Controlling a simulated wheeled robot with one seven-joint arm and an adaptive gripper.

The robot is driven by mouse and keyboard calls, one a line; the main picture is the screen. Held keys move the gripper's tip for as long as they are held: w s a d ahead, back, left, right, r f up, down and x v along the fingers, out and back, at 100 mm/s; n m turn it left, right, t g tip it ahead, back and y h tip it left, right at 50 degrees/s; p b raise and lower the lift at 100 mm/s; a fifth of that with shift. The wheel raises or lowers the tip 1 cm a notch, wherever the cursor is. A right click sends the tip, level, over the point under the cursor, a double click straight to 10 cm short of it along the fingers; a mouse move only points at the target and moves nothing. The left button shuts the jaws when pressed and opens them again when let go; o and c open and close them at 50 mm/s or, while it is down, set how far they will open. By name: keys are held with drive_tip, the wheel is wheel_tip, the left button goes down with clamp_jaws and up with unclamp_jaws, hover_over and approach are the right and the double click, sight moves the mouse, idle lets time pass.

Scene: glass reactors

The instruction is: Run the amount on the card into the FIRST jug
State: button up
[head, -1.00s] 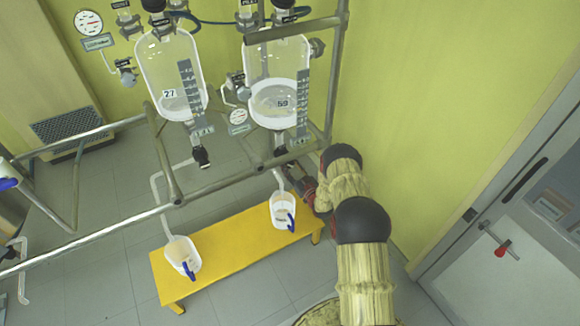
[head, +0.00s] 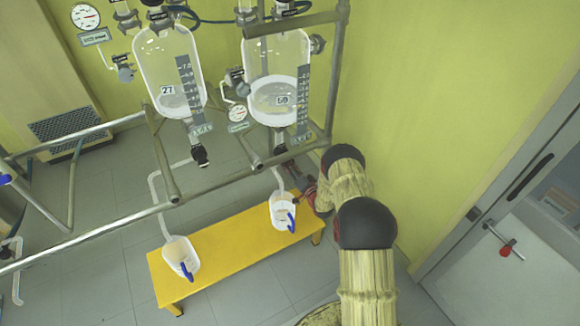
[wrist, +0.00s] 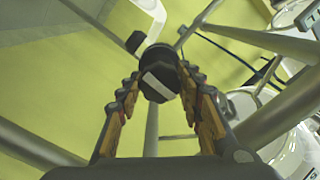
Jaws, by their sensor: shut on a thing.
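Two glass reactors hang from a metal frame, the left reactor (head: 168,75) tagged 27 and the right reactor (head: 276,65) with a tag that reads about 59 or 60. Both hold pale liquid beside a scale strip. A white jug (head: 178,262) with a blue handle stands under the left outlet tube, and another jug (head: 281,214) under the right one. Which is FIRST, I cannot read. My gripper (head: 293,180) is beneath the right reactor, partly hidden. In the wrist view its fingers are closed around a black knob (wrist: 160,75) with a pale bar.
Both jugs stand on a yellow bench (head: 225,250). Frame rails (head: 90,237) cross in front of the left reactor. A yellow-green wall (head: 410,90) rises close right of my arm, with a grey door (head: 500,240) beyond.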

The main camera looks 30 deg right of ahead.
drive_tip(key=m, duration=0.4)
drive_tip(key=shift+m+b, duration=0.3)
drive_tip(key=shift+b, duration=0.05)
drive_tip(key=m, duration=0.3)
drive_tip(key=shift+m, duration=0.4)
drive_tip(key=m, duration=0.4)
drive_tip(key=shift+d+b, duration=0.1)
drive_tip(key=shift+b, duration=0.2)
drive_tip(key=shift+m, duration=2.1)
drive_tip(key=o, duration=1.2)
